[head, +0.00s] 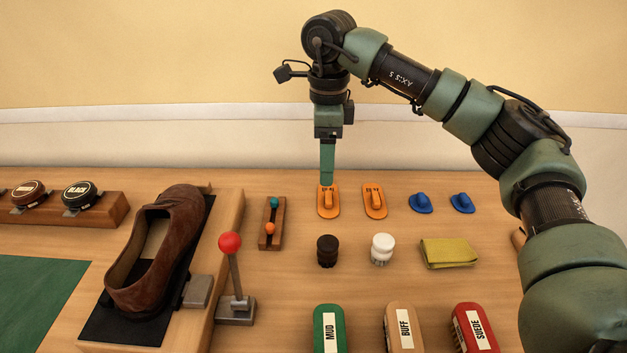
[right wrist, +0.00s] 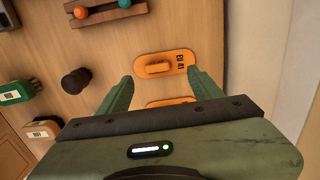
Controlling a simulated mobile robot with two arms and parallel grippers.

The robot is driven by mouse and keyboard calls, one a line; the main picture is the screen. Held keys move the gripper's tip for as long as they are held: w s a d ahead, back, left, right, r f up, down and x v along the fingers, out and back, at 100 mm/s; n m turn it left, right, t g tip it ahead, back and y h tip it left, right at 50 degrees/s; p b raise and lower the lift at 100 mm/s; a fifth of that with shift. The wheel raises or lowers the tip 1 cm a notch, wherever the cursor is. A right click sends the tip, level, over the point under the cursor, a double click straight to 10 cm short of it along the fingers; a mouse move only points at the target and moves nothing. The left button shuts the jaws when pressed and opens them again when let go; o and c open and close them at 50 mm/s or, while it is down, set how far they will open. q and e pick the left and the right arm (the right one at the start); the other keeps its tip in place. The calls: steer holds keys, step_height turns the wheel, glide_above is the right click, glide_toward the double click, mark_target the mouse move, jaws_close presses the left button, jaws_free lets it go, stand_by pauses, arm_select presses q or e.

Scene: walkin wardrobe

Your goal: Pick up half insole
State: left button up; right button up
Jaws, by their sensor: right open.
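Two orange insole-shaped pieces with raised grips and small labels lie side by side on the table: the left one (head: 328,213) and the right one (head: 375,203). My right gripper (head: 327,181) points straight down above the left orange piece. In the right wrist view its open fingers (right wrist: 160,74) stand at either side of one orange piece (right wrist: 180,58), with nothing held. Another orange piece (right wrist: 170,102) there is partly hidden by the gripper body. I cannot tell how high the fingertips are. My left gripper is not in view.
Two blue pieces (head: 421,203) lie right of the orange ones. A wooden block with coloured balls (head: 272,223) is to the left. A brown shoe (head: 160,250) stands left.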

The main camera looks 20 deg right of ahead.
mark_target(327, 196)
steer(key=shift+w+f, duration=0.15)
steer(key=shift+f, duration=0.25)
steer(key=shift+s+f, duration=0.2)
steer(key=shift+f, duration=0.3)
steer(key=shift+s+f, duration=0.15)
steer(key=shift+f, duration=0.35)
step_height(327, 196, down, 5)
steer(key=shift+s+r+b, duration=0.1)
steer(key=shift+s+b, duration=0.05)
steer(key=shift+b, duration=0.25)
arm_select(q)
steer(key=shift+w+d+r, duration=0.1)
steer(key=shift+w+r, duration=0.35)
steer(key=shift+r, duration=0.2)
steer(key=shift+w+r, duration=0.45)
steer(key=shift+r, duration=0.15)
arm_select(e)
steer(key=shift+c, duration=0.3)
steer(key=c, duration=1.3)
